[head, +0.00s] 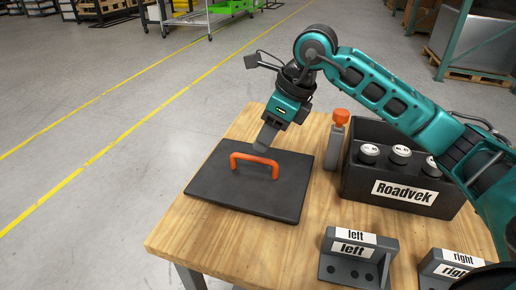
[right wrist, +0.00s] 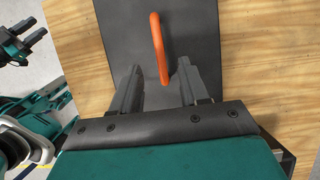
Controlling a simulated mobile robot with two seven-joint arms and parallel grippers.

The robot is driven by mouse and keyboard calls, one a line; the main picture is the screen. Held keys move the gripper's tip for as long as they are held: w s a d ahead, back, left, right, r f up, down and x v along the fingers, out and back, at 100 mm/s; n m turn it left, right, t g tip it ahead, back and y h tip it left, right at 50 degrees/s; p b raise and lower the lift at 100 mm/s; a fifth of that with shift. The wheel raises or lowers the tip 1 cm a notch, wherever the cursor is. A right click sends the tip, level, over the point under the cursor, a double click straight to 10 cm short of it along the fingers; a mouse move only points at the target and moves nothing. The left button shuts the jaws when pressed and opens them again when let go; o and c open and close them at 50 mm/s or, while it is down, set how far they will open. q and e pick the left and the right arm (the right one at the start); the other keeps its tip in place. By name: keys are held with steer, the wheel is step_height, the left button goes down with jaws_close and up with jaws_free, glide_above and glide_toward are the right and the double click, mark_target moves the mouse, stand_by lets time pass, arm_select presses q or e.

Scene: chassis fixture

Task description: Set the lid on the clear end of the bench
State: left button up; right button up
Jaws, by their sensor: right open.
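The lid (head: 230,188) is a flat dark plate lying on the left part of the wooden bench, with an upright orange handle (head: 254,157). My right gripper (head: 262,145) is open and empty, just over the handle. In the right wrist view, the lid (right wrist: 118,30) runs up the picture, and the near end of the orange handle (right wrist: 158,45) shows between the open fingertips of my right gripper (right wrist: 160,72). I see no grip on the handle. Part of my other arm shows at the left of that view; its jaw state is unclear.
The bench (head: 205,238) also holds a dark box marked Roadvek (head: 400,192) with white-capped bottles, an orange-topped grey item (head: 336,145), a "left" bracket (head: 355,260) and a "right" bracket (head: 450,270). Bare wood shows in front of the lid.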

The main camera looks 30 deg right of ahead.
steer(key=shift+v, duration=2.05)
